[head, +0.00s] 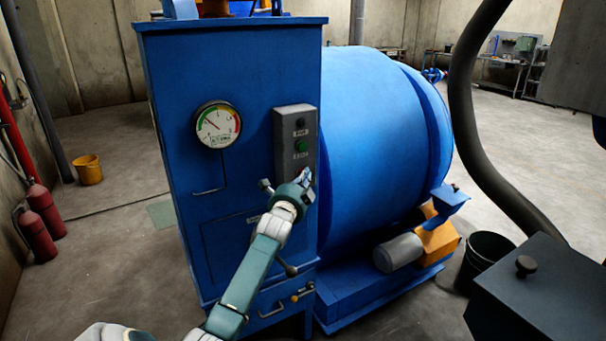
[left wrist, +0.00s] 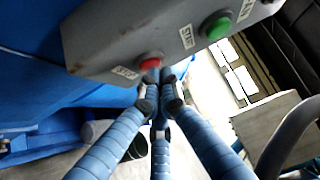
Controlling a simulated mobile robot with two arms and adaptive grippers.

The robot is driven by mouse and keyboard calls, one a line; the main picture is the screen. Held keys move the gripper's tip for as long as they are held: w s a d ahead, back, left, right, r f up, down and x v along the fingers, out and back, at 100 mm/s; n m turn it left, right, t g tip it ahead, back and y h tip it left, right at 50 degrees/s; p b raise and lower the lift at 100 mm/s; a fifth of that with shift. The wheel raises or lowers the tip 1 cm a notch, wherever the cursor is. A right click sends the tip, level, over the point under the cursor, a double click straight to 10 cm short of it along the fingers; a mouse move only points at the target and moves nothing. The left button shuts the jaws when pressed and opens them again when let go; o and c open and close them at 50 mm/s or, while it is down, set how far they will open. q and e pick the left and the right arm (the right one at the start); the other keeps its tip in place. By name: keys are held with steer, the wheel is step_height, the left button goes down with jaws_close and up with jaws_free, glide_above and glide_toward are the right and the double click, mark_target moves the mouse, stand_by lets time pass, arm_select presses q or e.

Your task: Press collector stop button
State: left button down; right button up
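A grey control box (head: 295,140) is mounted on the right of the blue cabinet's front. A green button (head: 301,146) shows on it in the head view. In the left wrist view a red button (left wrist: 150,62) sits beside a STOP label (left wrist: 125,73), and the green button (left wrist: 217,27) is beside a START label (left wrist: 187,37). My left gripper (head: 306,180) is at the box's lower end. Its ribbed blue fingers (left wrist: 161,80) are drawn together, empty, with tips at the red button's lower edge; I cannot tell whether they touch it. My right gripper is out of view.
The blue cabinet (head: 255,90) carries a round gauge (head: 217,125). A large blue drum (head: 375,140) stands behind it. Red extinguishers (head: 42,215) and a yellow bucket (head: 88,169) are at left. A black bucket (head: 486,258) and a dark box (head: 545,295) are at right.

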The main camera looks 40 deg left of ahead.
arm_select(q)
steer(key=shift+s+d+p, duration=0.3)
steer(key=shift+d+p, duration=0.1)
steer(key=shift+d, duration=0.35)
steer(key=d+p, duration=0.1)
steer(key=d, duration=0.1)
steer(key=s+d+p, duration=0.1)
steer(key=d, duration=0.1)
steer(key=shift+s+d, duration=0.15)
steer(key=shift+d, duration=0.25)
stand_by(0.5)
